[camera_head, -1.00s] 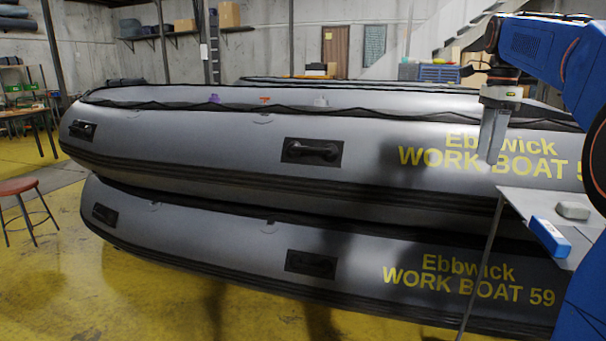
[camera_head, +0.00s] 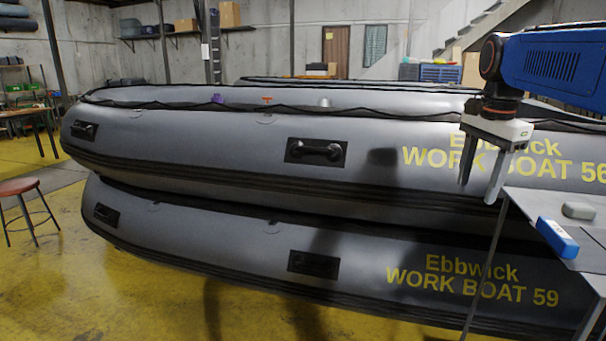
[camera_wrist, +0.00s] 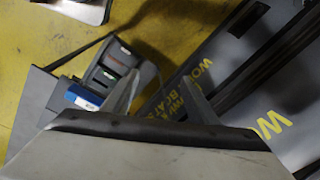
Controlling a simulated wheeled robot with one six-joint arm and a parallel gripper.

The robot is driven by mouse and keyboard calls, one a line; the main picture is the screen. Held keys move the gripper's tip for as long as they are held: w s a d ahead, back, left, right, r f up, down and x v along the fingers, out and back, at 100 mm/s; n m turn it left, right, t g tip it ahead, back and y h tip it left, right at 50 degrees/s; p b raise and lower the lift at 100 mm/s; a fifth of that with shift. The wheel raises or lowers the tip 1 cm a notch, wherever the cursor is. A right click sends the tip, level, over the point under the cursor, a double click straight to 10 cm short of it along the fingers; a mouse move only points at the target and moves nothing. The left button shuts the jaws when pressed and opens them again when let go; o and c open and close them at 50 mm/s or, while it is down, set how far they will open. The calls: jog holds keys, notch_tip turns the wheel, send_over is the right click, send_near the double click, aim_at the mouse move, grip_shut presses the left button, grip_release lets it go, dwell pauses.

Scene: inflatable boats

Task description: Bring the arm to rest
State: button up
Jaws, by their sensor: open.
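My gripper (camera_head: 478,190) hangs from my blue arm at the right of the head view. Its two grey fingers point down, apart, with nothing between them. It is in front of the upper grey boat (camera_head: 230,128), over its yellow lettering in the picture, and left of a small grey table (camera_head: 528,205). In the wrist view the fingers (camera_wrist: 160,95) stand apart and empty, with the lettered boats (camera_wrist: 232,75) to the right.
On the small table lie a blue-and-white block (camera_head: 557,238) and a grey rounded block (camera_head: 578,210). A lower boat (camera_head: 215,228) lies under the upper one. A red stool (camera_head: 18,187) stands at left on open yellow floor. The wrist view shows a dark compartmented holder (camera_wrist: 112,65).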

jog(key=s+a+f+n+t, duration=0.1)
jog(key=s+a+f+n, duration=0.3)
jog(key=s+f+n, duration=0.3)
jog(key=s+a+f+n+t, duration=0.2)
jog(key=s+a+f+n, duration=0.3)
jog(key=s+f, duration=0.9)
notch_tip(320, 180, down, 3)
jog(key=n, duration=0.2)
jog(key=shift+s+n, duration=0.35)
jog(key=shift+n, duration=0.05)
jog(key=shift+f, duration=0.1)
